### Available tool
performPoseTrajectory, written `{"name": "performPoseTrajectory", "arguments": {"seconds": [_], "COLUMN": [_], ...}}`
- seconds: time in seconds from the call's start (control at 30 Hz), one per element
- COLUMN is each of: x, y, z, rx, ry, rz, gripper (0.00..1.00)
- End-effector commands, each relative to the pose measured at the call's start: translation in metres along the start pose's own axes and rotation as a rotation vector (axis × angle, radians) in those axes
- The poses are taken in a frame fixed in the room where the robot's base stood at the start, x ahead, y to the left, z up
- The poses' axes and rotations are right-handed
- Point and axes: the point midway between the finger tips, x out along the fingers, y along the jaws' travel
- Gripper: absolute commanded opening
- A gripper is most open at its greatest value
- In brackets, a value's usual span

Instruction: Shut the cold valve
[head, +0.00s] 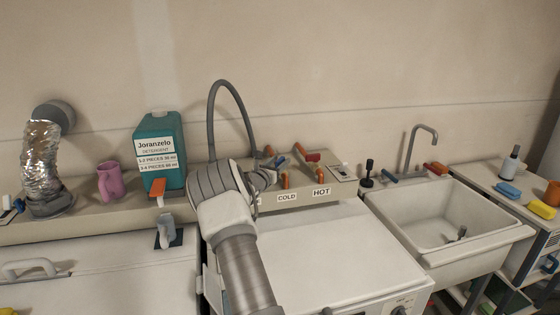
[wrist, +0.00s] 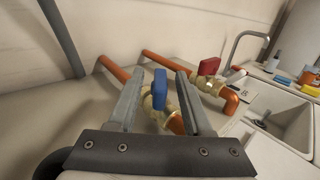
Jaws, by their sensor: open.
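The cold valve has a blue handle (wrist: 160,88) on a brass body, set in an orange pipe (wrist: 116,70). In the wrist view the blue handle lies between the two open fingers of my gripper (wrist: 158,76). I cannot tell whether either finger touches it. In the head view the COLD label (head: 286,197) is on the shelf front, and my gripper (head: 264,178) is just up and left of it. The blue handle (head: 281,161) shows only in part there. The hot valve's red handle (wrist: 208,66) stands to the right, apart from my fingers.
The HOT label (head: 321,192) is right of COLD. A grey hose (head: 238,95) arches behind my arm. A teal detergent jug (head: 161,145) and a pink mug (head: 109,181) stand left. A white sink (head: 450,215) is at right. The white machine top (head: 330,245) in front is clear.

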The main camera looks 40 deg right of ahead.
Motion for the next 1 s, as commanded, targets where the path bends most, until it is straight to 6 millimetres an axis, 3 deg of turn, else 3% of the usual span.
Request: {"name": "performPoseTrajectory", "arguments": {"seconds": [0.4, 0.7, 1.0], "x": [0.0064, 0.0062, 0.0062], "y": [-0.0004, -0.0003, -0.0002], "z": [0.0, 0.0, 0.0001], "rx": [0.001, 0.001, 0.001], "ry": [0.0, 0.0, 0.0], "rz": [0.0, 0.0, -0.002], "gripper": [0.5, 0.0, 0.0]}}
